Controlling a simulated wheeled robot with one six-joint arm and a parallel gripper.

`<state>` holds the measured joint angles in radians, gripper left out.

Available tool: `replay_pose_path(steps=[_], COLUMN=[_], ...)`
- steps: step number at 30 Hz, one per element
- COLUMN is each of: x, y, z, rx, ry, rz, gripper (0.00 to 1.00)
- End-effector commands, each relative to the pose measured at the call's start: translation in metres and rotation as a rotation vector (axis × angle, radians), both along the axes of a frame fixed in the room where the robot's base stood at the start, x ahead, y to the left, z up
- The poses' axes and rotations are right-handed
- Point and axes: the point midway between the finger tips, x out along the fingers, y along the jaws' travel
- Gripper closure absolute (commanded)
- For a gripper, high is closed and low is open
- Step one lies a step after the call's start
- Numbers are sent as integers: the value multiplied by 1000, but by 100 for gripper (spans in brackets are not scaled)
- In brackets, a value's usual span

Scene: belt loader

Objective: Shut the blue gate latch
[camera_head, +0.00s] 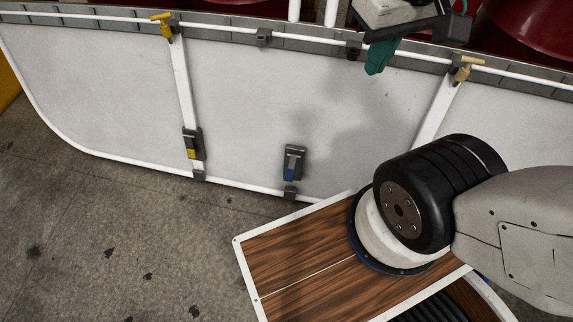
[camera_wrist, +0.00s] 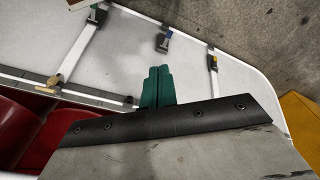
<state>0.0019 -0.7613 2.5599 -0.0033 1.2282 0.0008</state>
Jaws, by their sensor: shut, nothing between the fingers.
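The blue gate latch (camera_head: 290,172) is a dark grey plate with a blue piece at its lower end, on the lower part of the white panel (camera_head: 290,100). It also shows in the wrist view (camera_wrist: 163,41), beyond my fingertips. The pictures do not clearly tell whether it is open or shut. My gripper (camera_head: 378,58) has teal fingers and is above and to the right of the latch in the head view, near the panel's top rail. In the wrist view its fingers (camera_wrist: 157,87) are together and empty, apart from the latch.
A yellow latch (camera_head: 191,146) sits on a white post to the left. Yellow handles (camera_head: 163,23) and (camera_head: 463,70) stand on the top rail. Dark red seats (camera_wrist: 50,135) lie behind the rail. A wood-topped deck (camera_head: 300,250) carries my arm's base. Grey floor (camera_head: 110,230) is open at left.

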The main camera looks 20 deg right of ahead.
Motion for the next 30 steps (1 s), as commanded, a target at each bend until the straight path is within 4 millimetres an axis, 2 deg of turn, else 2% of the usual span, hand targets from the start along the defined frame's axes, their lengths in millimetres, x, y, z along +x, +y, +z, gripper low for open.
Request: replay_pose_path(steps=[6,9,13,16,23,26,30], x=[1,8,37,71,151,181,217], y=[0,1,6,11,23,27,34], z=[0,-2,-13,-28,-88,-122,-177], rx=[0,5,19,36,71,82,91], ry=[0,4,14,21,33,38,45], rz=[0,-6,-25,-56,-149,-195,-260], gripper=[100,100,100,100,100,100,100])
